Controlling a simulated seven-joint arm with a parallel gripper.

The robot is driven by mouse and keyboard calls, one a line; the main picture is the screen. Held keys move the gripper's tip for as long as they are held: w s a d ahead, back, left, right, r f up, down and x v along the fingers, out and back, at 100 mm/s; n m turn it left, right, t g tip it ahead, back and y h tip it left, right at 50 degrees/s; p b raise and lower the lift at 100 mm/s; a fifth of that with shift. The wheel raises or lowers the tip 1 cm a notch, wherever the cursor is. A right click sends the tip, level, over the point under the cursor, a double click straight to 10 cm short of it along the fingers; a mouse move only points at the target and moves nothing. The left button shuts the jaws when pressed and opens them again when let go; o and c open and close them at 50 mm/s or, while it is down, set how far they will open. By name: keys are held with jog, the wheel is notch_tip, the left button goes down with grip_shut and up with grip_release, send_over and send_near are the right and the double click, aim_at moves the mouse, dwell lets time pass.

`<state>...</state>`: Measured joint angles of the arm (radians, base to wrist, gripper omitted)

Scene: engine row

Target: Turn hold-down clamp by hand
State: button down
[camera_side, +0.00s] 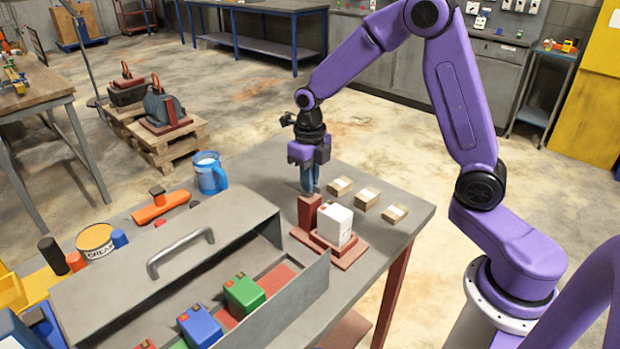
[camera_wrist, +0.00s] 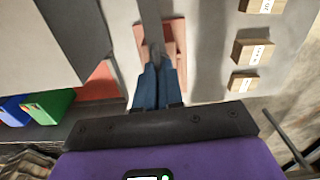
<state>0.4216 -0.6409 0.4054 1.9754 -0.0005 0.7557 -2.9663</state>
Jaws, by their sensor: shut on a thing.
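My gripper (camera_side: 309,190) points down, with its blue fingers just above the red-brown upright block of a small fixture (camera_side: 345,258). A white block (camera_side: 334,224) sits on the fixture beside that upright. In the wrist view, my fingertips (camera_wrist: 157,68) are close together on the end of a grey bar (camera_wrist: 150,25), which appears to be the hold-down clamp. The fingers hide the gripped end. The bar is not distinct in the side view.
Several small cartons, one a brown box (camera_side: 367,197), lie right of the fixture. An open grey toolbox (camera_side: 310,290) with a green block (camera_side: 243,295) and a blue block (camera_side: 200,325) stands in front. A blue mug (camera_side: 210,173) is left, with bare tabletop between.

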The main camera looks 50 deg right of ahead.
jog(key=shift+s+f, duration=0.15)
jog(key=shift+f, duration=0.15)
jog(key=c, duration=1.3)
grip_release()
jog(key=shift+o, duration=0.2)
jog(key=shift+d, duration=0.25)
jog(key=shift+r, duration=0.1)
notch_tip(320, 180, up, 18)
jog(key=shift+a, duration=0.4)
